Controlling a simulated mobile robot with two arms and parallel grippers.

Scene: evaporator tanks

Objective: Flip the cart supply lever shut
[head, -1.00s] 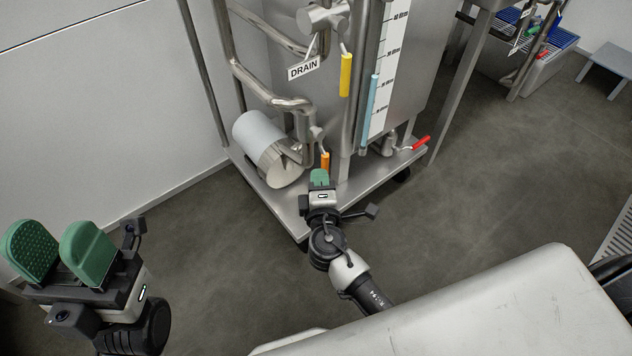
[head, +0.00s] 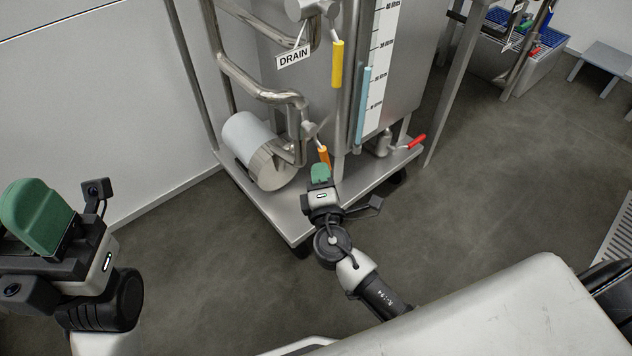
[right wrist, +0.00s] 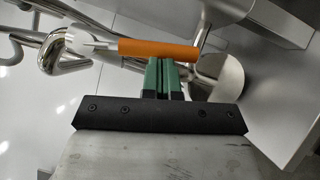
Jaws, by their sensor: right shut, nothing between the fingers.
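An orange-handled lever (head: 324,157) sits low on the cart, beside the silver pump, in the head view; I take it as the supply lever. In the right wrist view its orange handle (right wrist: 158,50) lies across the picture, with a pale metal stem to its left. My right gripper (head: 320,171) is shut and empty right by the handle. In the right wrist view its green fingertips (right wrist: 164,70) meet the lower edge of the handle; I cannot tell whether they touch. My left gripper (head: 20,205) is far off at the left, cut by the picture edge.
The steel cart (head: 290,215) carries a tank (head: 415,70), pipes and a pump (head: 260,150). A yellow drain handle (head: 337,63), a light blue tube (head: 363,103) and a red handle (head: 416,142) are nearby. Floor to the right is open.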

